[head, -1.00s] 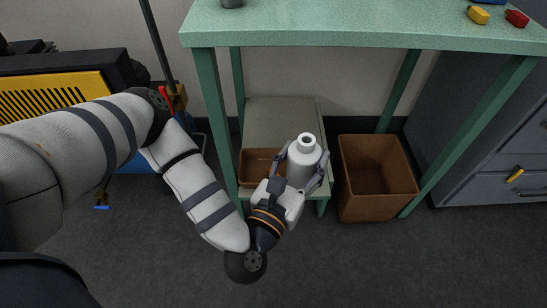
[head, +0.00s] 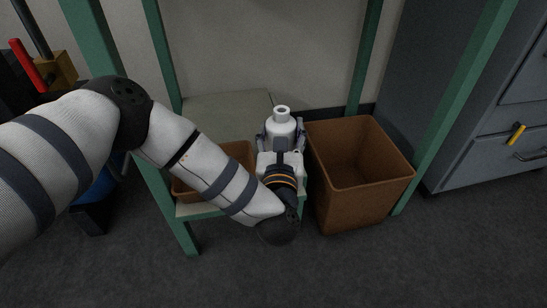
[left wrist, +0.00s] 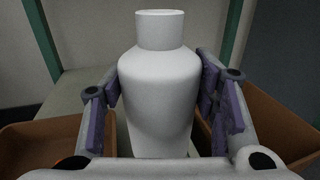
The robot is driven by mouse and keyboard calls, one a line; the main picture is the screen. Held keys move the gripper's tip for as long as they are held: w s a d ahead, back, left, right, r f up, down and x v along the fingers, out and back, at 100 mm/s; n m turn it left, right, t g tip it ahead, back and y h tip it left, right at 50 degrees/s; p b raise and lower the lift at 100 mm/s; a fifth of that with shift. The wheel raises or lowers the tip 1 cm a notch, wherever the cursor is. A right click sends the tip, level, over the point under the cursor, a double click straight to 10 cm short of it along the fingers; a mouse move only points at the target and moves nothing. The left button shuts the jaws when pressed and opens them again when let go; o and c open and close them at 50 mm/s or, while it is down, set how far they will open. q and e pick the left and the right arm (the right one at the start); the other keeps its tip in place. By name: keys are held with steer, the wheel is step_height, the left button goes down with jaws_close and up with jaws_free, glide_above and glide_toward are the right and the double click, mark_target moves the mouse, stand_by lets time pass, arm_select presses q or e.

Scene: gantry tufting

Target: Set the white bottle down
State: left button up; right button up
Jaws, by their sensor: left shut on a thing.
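The white bottle (head: 282,128) is upright in my left gripper (head: 281,138), over the right part of a low grey-green shelf (head: 228,108) under the green table frame. In the left wrist view, the bottle (left wrist: 160,85) stands between the two purple-padded fingers of the gripper (left wrist: 160,105), which is shut on it. The bottle's base is hidden, so I cannot tell whether it touches the shelf. My right gripper is not in view.
A small brown tray (head: 240,150) sits on the shelf left of the bottle. A large open brown bin (head: 361,195) stands close on the right. Green legs (head: 468,95) frame the space; a grey drawer cabinet (head: 490,160) is at far right.

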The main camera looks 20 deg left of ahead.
arm_select(q)
steer(key=f, duration=0.1)
steer(key=w+a+f+b, duration=0.1)
steer(key=f, duration=0.1)
steer(key=w+f, duration=0.1)
steer(key=shift+w+a+f+b, duration=0.2)
steer(key=shift+w+a+b, duration=0.05)
steer(key=shift+a+b, duration=0.05)
steer(key=shift+w+a+f+b, duration=0.15)
steer(key=shift+f+b, duration=0.25)
steer(key=shift+f, duration=0.45)
steer(key=shift+w+a+f+b, duration=0.1)
steer(key=shift+f+b, duration=0.25)
steer(key=shift+f, duration=0.5)
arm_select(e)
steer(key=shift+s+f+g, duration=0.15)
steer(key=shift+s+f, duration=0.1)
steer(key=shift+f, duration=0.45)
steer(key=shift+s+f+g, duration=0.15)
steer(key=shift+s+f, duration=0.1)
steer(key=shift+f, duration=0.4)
arm_select(q)
steer(key=shift+f, duration=0.1)
steer(key=shift+f, duration=0.15)
steer(key=o, duration=1.4)
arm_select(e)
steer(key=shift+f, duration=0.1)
